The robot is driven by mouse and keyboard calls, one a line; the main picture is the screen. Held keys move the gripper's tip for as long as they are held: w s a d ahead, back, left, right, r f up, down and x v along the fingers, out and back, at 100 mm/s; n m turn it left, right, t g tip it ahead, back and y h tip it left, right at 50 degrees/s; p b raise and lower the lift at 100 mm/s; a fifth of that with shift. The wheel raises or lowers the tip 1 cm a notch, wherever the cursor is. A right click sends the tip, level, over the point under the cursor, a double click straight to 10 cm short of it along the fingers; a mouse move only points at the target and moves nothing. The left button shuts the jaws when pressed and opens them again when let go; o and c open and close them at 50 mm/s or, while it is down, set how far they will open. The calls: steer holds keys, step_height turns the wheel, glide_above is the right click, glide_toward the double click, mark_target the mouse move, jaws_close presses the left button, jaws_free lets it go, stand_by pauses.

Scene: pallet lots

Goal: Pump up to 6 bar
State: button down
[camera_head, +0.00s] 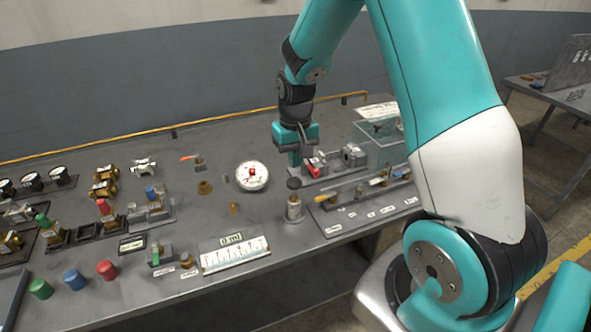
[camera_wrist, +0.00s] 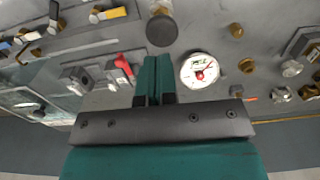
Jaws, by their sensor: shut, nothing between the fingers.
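A round white gauge (camera_head: 252,176) with a red centre lies on the grey bench; it also shows in the wrist view (camera_wrist: 200,70). Its dial has a green mark and a red needle, but the numbers are too small to read. A metal cylinder, seemingly the hand pump (camera_head: 294,210), stands upright right of the gauge, topped by a dark round knob (camera_wrist: 162,31). My gripper (camera_head: 295,160) points down over the bench, behind the knob in the head view. Its teal fingers (camera_wrist: 154,65) are shut together and empty, apart from the knob.
A red-handled valve (camera_head: 313,170) sits close right of my gripper. A clear box (camera_head: 375,130) and a plate with a yellow-handled valve (camera_head: 328,196) lie further right. Brass fittings (camera_head: 205,187) and coloured buttons (camera_head: 73,279) are left. A white scale (camera_head: 235,255) is at the front.

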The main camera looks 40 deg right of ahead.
mark_target(295, 182)
step_height(295, 182, down, 5)
steer(key=shift+r+p, duration=0.1)
steer(key=shift+p, duration=0.5)
step_height(295, 182, down, 4)
steer(key=b, duration=0.3)
steer(key=shift+s+r, duration=0.1)
steer(key=shift+r+p, duration=0.25)
steer(key=shift+p, duration=0.2)
step_height(295, 182, up, 5)
steer(key=p, duration=0.4)
steer(key=shift+f, duration=0.1)
step_height(295, 182, up, 9)
steer(key=b, duration=0.3)
